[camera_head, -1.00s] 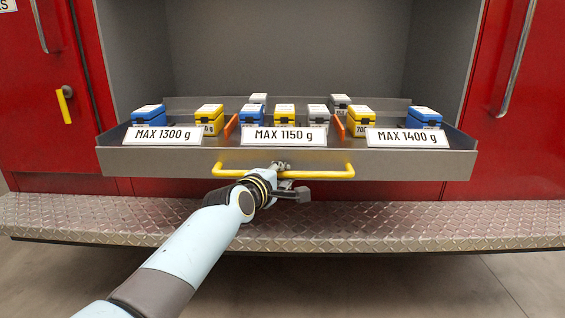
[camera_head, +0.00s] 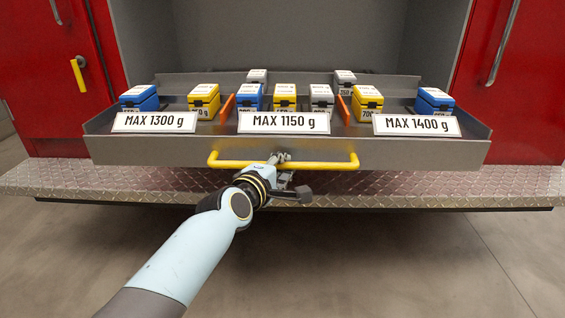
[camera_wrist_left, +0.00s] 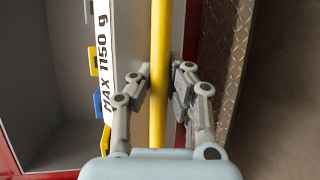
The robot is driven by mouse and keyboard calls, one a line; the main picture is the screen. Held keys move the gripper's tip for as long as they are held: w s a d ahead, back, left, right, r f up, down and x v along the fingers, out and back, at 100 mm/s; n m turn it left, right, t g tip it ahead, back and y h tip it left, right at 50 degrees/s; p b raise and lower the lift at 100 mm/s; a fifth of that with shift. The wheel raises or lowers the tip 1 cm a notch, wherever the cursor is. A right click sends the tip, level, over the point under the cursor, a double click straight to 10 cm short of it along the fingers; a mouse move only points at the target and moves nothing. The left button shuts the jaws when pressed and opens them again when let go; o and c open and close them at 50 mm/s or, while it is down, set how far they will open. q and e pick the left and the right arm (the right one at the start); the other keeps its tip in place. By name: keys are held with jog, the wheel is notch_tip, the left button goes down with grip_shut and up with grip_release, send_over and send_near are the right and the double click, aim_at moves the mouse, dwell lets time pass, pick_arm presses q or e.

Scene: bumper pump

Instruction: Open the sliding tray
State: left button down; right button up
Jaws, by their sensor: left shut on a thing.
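The grey sliding tray (camera_head: 285,152) sticks out of the grey compartment, over the diamond-plate step. Its yellow bar handle (camera_head: 225,163) runs along the front face; it also shows in the left wrist view (camera_wrist_left: 159,60). My left gripper (camera_head: 281,159) is shut on the middle of the handle. In the left wrist view the gripper's fingers (camera_wrist_left: 159,80) lie on both sides of the yellow bar. My right gripper is not in view.
Several blue, yellow and grey boxes, such as a yellow one (camera_head: 204,98), stand in the tray between orange dividers (camera_head: 227,108). Weight labels (camera_head: 284,122) line its front. A diamond-plate step (camera_head: 60,180) lies below. Red doors (camera_head: 40,90) flank the compartment. The floor in front is clear.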

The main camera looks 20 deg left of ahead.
pick_arm(q)
jog(key=shift+r, duration=0.1)
jog(key=c, duration=1.2)
grip_release()
jog(key=shift+w, duration=0.1)
jog(key=shift+c, duration=0.2)
jog(key=v, duration=1.2)
